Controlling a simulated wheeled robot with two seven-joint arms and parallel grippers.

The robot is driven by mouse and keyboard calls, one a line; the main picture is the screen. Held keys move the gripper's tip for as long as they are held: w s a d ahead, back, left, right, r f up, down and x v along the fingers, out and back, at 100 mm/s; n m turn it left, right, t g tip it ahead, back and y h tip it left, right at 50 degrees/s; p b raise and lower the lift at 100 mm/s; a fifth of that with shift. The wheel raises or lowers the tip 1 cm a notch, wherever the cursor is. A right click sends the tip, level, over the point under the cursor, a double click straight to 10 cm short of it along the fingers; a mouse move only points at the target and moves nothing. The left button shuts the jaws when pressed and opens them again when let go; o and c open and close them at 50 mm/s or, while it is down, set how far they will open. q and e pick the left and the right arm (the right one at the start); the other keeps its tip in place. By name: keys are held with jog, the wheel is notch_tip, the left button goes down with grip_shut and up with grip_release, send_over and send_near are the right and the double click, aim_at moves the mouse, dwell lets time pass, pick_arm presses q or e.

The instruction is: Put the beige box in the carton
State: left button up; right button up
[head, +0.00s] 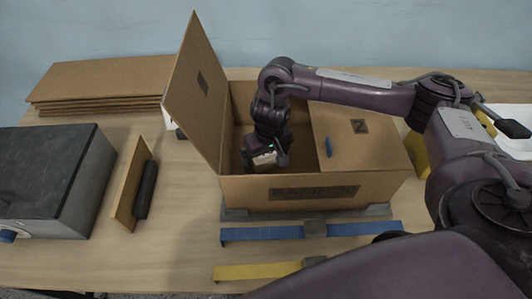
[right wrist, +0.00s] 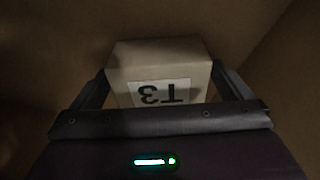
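The open carton (head: 240,190) stands on the table in the middle of the head view. Its left flap is raised, and a flap marked with a dark label lies over its right part. My right gripper (head: 266,160) reaches down inside the carton. In the right wrist view the beige box (right wrist: 160,60), labelled T3, sits between the two fingers of my right gripper (right wrist: 160,78), which press against its sides. The box's underside is hidden, so I cannot tell if it touches the carton floor. My left gripper is not in view.
A dark-topped grey case (head: 50,170) stands at the left, beside an upright board with a black handle (head: 145,190). Flat cardboard sheets (head: 100,82) lie behind. Blue (head: 262,233) and yellow (head: 255,271) strips lie in front of the carton. A white item is at far right.

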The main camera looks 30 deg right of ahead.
aim_at(269, 157)
jog(key=shift+r, duration=0.55)
notch_tip(269, 157, up, 11)
jog(key=s+p, duration=0.2)
jog(key=p, duration=0.2)
jog(key=shift+w+a, duration=0.1)
